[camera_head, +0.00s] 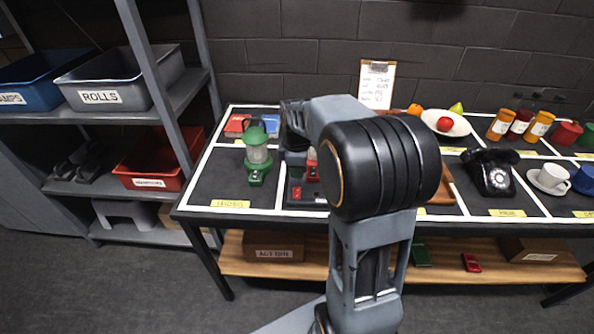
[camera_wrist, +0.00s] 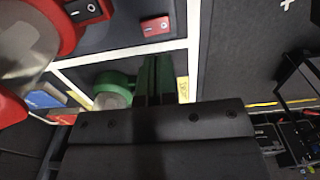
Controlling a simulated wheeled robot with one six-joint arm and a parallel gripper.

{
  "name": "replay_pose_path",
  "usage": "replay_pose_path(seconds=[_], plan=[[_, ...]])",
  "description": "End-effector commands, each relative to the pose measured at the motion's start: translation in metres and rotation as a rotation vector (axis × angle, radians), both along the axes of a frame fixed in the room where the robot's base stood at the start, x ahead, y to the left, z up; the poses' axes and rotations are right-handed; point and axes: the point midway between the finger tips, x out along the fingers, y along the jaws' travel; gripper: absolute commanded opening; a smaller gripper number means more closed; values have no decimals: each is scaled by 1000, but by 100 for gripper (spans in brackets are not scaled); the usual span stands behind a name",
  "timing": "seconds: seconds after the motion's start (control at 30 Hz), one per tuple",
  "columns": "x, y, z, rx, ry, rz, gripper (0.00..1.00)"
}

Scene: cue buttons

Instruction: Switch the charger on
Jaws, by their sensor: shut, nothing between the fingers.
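A dark flat base, which looks like the charger (camera_head: 305,199), lies on the table left of my arm, partly hidden by it. It carries a red rocker switch (camera_head: 295,193), also seen in the wrist view (camera_wrist: 155,26). A red lantern (camera_head: 313,172) stands on or at this base, mostly hidden behind my arm; its red body with a black rocker fills the upper left of the wrist view (camera_wrist: 68,35). My gripper (camera_wrist: 158,62) is shut and empty, its fingers apart from the red switch in the picture. I cannot tell the switch's position.
A green lantern (camera_head: 257,155) stands left of the base. A black telephone (camera_head: 490,172), a white cup (camera_head: 553,178) and a fruit plate (camera_head: 445,124) are to the right. A shelf with bins (camera_head: 110,95) stands left of the table.

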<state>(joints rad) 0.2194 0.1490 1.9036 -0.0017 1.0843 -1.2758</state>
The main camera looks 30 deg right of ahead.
Motion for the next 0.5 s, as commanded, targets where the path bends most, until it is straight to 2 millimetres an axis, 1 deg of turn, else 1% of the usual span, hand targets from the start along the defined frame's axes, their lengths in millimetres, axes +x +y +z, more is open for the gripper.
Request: replay_pose_path(seconds=[0.03, 0.1, 0.2, 0.4, 0.5], plan=[[-1, 1, 16, 0, -1, 1, 0], [-2, 2, 30, 0, -2, 1, 0], [-3, 3, 43, -2, -5, 1, 0], [-8, 7, 81, -1, -4, 3, 0], [-10, 8, 97, 0, -2, 3, 0]])
